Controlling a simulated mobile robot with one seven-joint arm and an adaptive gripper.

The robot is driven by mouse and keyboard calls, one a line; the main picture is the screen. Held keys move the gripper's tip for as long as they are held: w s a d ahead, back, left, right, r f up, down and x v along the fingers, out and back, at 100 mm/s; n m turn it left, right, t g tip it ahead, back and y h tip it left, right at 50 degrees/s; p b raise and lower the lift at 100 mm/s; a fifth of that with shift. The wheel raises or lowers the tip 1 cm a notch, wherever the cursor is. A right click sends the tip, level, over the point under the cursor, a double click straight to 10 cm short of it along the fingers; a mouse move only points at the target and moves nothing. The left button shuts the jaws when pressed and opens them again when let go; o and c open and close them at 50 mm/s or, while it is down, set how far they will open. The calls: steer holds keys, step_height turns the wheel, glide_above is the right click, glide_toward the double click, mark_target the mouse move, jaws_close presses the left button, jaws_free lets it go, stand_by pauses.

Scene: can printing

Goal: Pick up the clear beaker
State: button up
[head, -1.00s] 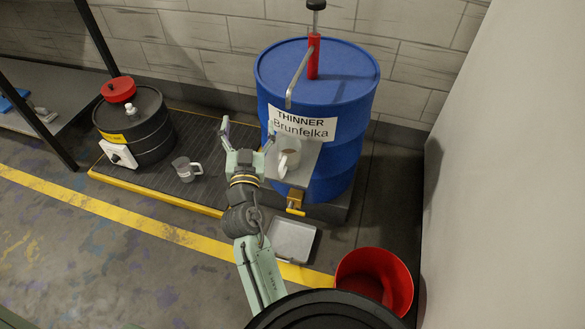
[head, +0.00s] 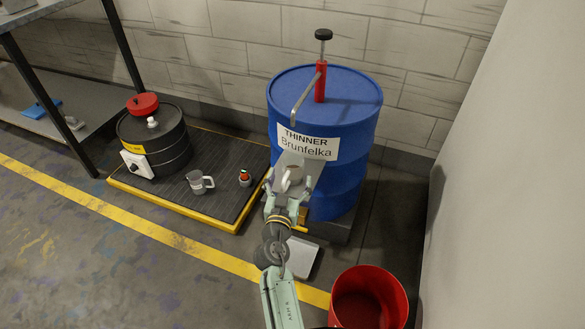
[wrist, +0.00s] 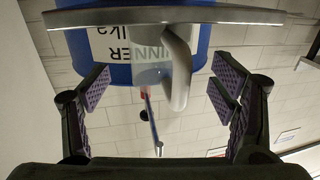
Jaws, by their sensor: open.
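A clear beaker with a pale handle (head: 292,174) stands upright on the small grey shelf in front of the blue drum. In the upside-down wrist view, the beaker (wrist: 152,66) shows between my fingers, with the drum's label visible through its wall. Its handle points toward my gripper and slightly right there. My gripper (head: 287,190) is open at the shelf's front, its fingers (wrist: 160,82) spread to either side of the beaker. I see no finger contact.
The blue thinner drum (head: 345,115) with a red pump stands behind the shelf (head: 316,167). A red bucket (head: 400,300) is at lower right, near the wall.

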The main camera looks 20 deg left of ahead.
mark_target(293, 166)
steer(key=w, duration=0.1)
steer(key=w+p, duration=0.1)
steer(key=w, duration=0.1)
steer(key=w+p, duration=0.1)
steer(key=shift+w+a+r, duration=0.25)
steer(key=shift+a+r, duration=0.05)
steer(key=shift+a, duration=0.1)
steer(key=shift+w+f, duration=0.1)
steer(key=shift+w, duration=0.15)
steer(key=shift+c, duration=0.3)
steer(key=c, duration=1.4)
